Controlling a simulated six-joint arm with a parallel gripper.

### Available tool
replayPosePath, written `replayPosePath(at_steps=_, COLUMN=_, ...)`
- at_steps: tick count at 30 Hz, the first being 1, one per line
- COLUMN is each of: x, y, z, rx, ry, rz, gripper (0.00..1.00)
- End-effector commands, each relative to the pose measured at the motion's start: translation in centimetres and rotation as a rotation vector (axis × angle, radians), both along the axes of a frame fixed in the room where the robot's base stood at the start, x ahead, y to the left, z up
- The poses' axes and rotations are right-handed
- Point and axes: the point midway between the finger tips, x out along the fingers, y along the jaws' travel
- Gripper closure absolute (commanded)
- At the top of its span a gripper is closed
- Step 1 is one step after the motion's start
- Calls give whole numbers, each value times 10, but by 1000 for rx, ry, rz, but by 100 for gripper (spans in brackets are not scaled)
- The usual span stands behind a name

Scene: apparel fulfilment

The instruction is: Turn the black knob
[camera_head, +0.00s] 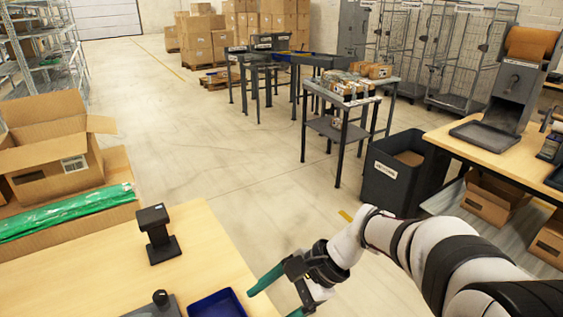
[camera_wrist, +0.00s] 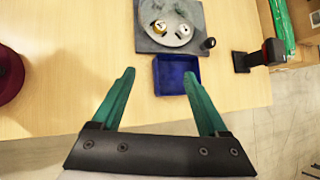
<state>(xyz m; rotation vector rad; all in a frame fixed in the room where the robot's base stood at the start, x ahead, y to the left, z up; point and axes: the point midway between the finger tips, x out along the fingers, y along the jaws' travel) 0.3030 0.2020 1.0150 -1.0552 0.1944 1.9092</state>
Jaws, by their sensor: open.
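The black knob (camera_head: 160,297) stands at the corner of a grey base plate (camera_head: 150,310) at the bottom edge of the head view. In the wrist view the knob (camera_wrist: 208,43) is upper right of centre, beside a round grey disc (camera_wrist: 173,20) bearing two small white and yellowish items. My gripper (camera_head: 272,303) is open, with green fingers, to the right of the knob and apart from it. In the wrist view my gripper (camera_wrist: 159,74) has nothing between its fingers; the knob lies beyond the right fingertip.
A blue tray (camera_head: 217,304) lies between the knob and my gripper. A black stand (camera_head: 158,234) stands further back on the wooden table (camera_head: 90,275). A dark red object (camera_wrist: 8,75) is at the wrist view's left edge. An open cardboard box (camera_head: 50,150) sits behind the table.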

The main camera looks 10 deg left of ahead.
Motion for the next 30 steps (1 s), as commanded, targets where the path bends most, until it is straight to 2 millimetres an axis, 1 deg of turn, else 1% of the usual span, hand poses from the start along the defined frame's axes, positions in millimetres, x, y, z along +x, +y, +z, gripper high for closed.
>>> replayPosePath(at_steps=1, x=15, y=18, z=-11, rx=36, ry=49, rz=-27, gripper=23)
replayPosePath(at_steps=2, x=27, y=30, z=-18, rx=64, ry=81, rz=-51, gripper=23)
replayPosePath(at_steps=3, x=41, y=48, z=-29, rx=102, ry=127, rz=-84, gripper=23)
replayPosePath(at_steps=4, x=52, y=62, z=-39, rx=133, ry=166, rz=-113, gripper=23)
replayPosePath(at_steps=5, x=62, y=76, z=-51, rx=161, ry=205, rz=-141, gripper=23)
replayPosePath(at_steps=6, x=75, y=95, z=-67, rx=199, ry=259, rz=-180, gripper=23)
replayPosePath(at_steps=9, x=96, y=130, z=-104, rx=273, ry=367, rz=-263, gripper=23)
replayPosePath(at_steps=12, x=105, y=147, z=-125, rx=312, ry=426, rz=-311, gripper=23)
replayPosePath(at_steps=17, x=104, y=166, z=-136, rx=324, ry=445, rz=-325, gripper=23)
replayPosePath(at_steps=20, x=98, y=190, z=-147, rx=322, ry=444, rz=-321, gripper=23)
replayPosePath(at_steps=24, x=88, y=228, z=-163, rx=321, ry=443, rz=-321, gripper=23)
replayPosePath(at_steps=27, x=82, y=254, z=-174, rx=321, ry=441, rz=-321, gripper=23)
replayPosePath(at_steps=30, x=78, y=273, z=-182, rx=322, ry=442, rz=-323, gripper=23)
